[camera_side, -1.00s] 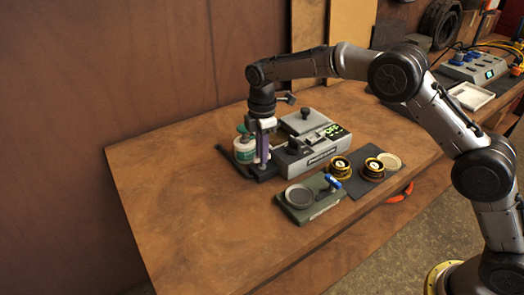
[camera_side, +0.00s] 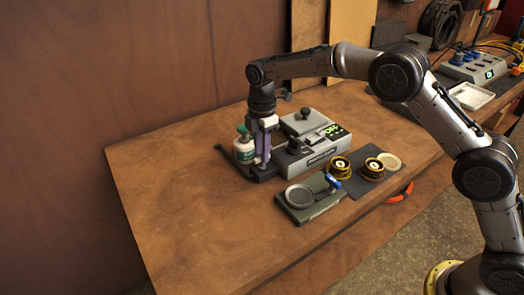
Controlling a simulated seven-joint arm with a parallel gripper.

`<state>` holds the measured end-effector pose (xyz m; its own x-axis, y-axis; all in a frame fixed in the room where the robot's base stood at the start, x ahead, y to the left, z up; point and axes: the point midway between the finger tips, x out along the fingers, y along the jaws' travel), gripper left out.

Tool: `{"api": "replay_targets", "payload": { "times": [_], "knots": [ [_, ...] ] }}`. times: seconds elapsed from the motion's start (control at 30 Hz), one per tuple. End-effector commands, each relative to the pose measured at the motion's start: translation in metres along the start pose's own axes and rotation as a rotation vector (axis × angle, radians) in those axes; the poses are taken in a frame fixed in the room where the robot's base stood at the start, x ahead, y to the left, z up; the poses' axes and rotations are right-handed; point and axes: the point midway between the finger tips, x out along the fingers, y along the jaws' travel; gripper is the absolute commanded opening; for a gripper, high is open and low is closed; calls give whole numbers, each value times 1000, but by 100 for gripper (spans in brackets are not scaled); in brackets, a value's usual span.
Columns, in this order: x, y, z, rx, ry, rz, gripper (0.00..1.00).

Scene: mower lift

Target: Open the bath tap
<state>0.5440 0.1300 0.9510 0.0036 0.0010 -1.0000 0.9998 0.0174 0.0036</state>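My gripper (camera_side: 262,146) points straight down at the left end of a grey machine (camera_side: 317,158) with a lit green display (camera_side: 331,131). Its fingers are small and dark against the machine, so I cannot tell whether they are open, shut or touching anything. A white bottle with a green label and top (camera_side: 244,149) stands just left of the gripper. A blue handle (camera_side: 333,181) sits on a dark green block with a round grey dish (camera_side: 299,196), in front of the machine and apart from the gripper. I cannot tell which part is the bath tap.
Two yellow-and-black round pieces (camera_side: 340,167) (camera_side: 374,167) and a pale round dish (camera_side: 390,161) are right of the block, near a dark mat (camera_side: 362,186). A white tray (camera_side: 471,96) and a socket box (camera_side: 473,66) are at the back right. The bench's left side is clear.

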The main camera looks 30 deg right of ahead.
Motion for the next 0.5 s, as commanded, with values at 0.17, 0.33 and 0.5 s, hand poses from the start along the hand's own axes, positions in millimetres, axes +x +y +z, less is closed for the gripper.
{"api": "replay_targets", "payload": {
  "times": [0.17,0.33,0.5],
  "knots": [
    [1,0,0,1,-1,-2,48],
    [2,0,0,2,-1,-3,48],
    [-7,0,0,2,0,0,48]
  ]
}}
